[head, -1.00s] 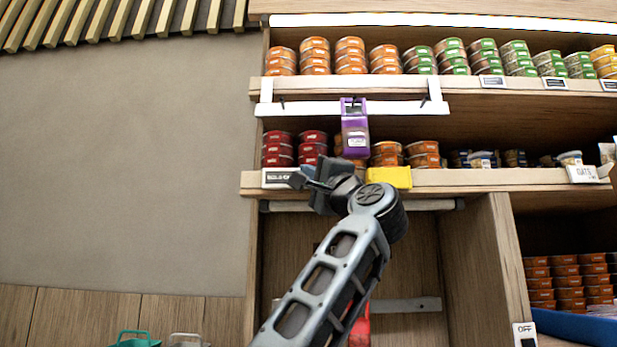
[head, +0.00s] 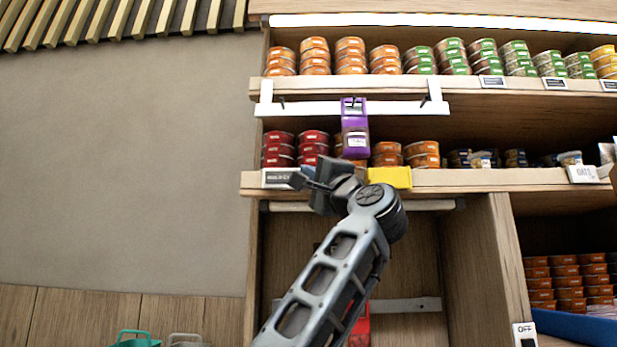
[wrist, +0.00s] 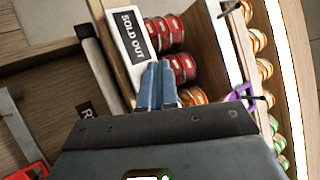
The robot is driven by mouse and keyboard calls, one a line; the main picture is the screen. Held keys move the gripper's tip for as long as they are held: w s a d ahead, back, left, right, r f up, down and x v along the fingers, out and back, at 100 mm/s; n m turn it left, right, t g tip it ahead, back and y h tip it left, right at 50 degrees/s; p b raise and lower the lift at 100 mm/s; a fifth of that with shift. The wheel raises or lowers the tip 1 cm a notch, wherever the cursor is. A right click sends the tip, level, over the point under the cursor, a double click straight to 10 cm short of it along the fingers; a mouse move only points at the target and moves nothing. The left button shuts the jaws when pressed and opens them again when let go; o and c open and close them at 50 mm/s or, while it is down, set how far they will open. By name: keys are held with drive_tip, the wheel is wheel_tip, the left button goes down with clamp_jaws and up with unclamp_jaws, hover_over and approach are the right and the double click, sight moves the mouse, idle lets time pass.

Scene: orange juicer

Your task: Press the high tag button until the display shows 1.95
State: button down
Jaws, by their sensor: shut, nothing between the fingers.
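A white tag reading SOLD OUT (wrist: 129,37) is on the front edge of the middle shelf, just beyond my fingertips in the wrist view. In the head view this tag (head: 276,178) is partly covered by my gripper at its right end. My gripper (wrist: 160,66) has its two blue-grey fingers together with nothing between them. In the head view my gripper (head: 300,177) is in front of the shelf edge; I cannot tell whether it touches the tag. I see no readable 1.95. A purple device (head: 355,130) hangs from a white bar; its display is too small to read.
Red cans (head: 313,145) and orange cans (head: 423,155) stand on the middle shelf (head: 480,180) behind the tag. A yellow block (head: 390,178) is on the shelf edge right of my gripper. The white bar (head: 400,108) runs above. The wall at the left is clear.

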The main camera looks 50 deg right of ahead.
drive_tip(key=shift+w+d, duration=0.2)
drive_tip(key=shift+d, duration=0.05)
drive_tip(key=shift+w+d, duration=0.25)
drive_tip(key=shift+d, duration=0.1)
idle(0.8)
drive_tip(key=shift+a, duration=0.1)
drive_tip(key=shift+s+a, duration=0.5)
drive_tip(key=shift+a, duration=0.05)
idle(0.4)
drive_tip(key=shift+s+a, duration=0.8)
drive_tip(key=shift+a, duration=0.2)
drive_tip(key=shift+s+a, duration=0.75)
drive_tip(key=shift+a, duration=0.25)
drive_tip(key=shift+s+a+p, duration=0.2)
drive_tip(key=shift+s+a, duration=0.75)
drive_tip(key=shift+a, duration=0.25)
drive_tip(key=shift+s+a+p, duration=0.15)
drive_tip(key=shift+s+a, duration=0.75)
drive_tip(key=shift+a, duration=0.25)
drive_tip(key=shift+f, duration=0.1)
